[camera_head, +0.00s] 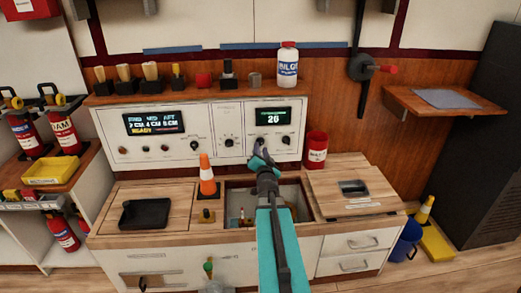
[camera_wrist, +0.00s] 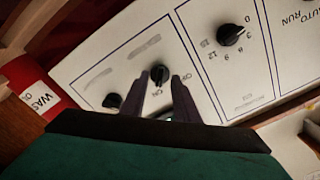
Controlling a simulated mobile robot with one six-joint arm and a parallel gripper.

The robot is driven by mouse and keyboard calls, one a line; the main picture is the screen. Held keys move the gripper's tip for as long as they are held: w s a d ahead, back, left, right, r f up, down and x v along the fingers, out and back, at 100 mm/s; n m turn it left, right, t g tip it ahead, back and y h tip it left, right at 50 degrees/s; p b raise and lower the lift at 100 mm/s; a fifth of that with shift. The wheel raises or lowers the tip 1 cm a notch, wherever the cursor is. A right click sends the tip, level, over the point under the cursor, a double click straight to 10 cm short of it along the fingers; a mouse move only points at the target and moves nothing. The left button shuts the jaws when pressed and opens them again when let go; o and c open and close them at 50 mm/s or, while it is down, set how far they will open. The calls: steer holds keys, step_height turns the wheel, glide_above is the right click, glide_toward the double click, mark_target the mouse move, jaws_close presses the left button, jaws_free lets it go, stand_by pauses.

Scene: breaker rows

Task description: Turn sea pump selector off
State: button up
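A white control panel (camera_head: 212,158) stands on the counter against the wall. My gripper (camera_head: 259,150) is in front of its right section, below a display reading 26. In the wrist view my gripper (camera_wrist: 160,82) is open, with two dark fingers apart. A black knob (camera_wrist: 158,73) with OFF and ON lettering shows between the fingertips; I cannot tell whether they touch it. A second black knob (camera_wrist: 112,100) lies left of the fingers. A dial (camera_wrist: 231,34) marked with numbers is at upper right. No sea pump label is readable.
A white bottle (camera_head: 288,66) and several small items sit on top.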

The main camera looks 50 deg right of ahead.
steer(key=shift+x, duration=1.05)
jaws_close()
